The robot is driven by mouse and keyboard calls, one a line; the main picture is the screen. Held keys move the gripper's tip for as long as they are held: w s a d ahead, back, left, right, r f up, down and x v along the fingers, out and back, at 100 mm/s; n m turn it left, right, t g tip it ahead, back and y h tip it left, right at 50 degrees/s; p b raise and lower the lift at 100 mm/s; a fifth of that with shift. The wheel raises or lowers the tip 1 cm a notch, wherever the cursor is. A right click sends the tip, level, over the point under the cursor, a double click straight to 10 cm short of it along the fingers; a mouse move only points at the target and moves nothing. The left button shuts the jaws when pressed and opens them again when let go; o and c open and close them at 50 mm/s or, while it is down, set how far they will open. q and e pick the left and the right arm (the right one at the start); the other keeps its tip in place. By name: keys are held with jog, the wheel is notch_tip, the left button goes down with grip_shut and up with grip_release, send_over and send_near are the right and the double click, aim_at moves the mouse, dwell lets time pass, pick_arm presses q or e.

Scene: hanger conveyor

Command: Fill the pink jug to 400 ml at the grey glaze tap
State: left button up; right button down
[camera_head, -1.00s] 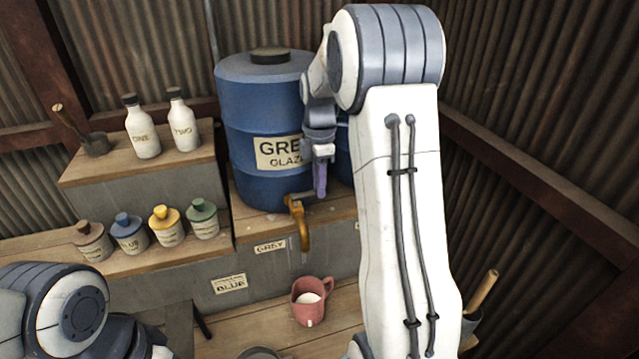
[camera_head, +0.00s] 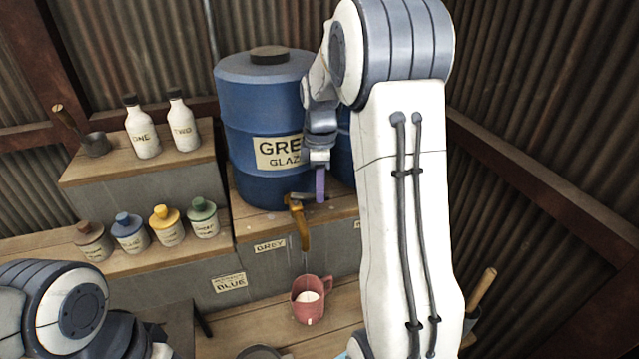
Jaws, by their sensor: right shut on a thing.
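My left gripper is out of view; only my left arm shows.
Two white bottles (camera_head: 183,125) and a dark ladle-like pot (camera_head: 95,145) stand on the upper left shelf. Several small jars (camera_head: 165,225) with coloured lids line the shelf below. A wooden handle (camera_head: 482,288) rises at the lower right. A round rim (camera_head: 260,352) shows at the bottom.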

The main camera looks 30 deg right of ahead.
dwell(0.3)
jog(key=c, duration=0.8)
grip_release()
jog(key=shift+o, duration=0.2)
notch_tip(320, 180, up, 10)
jog(key=b, duration=0.1)
jog(key=shift+r, duration=0.25)
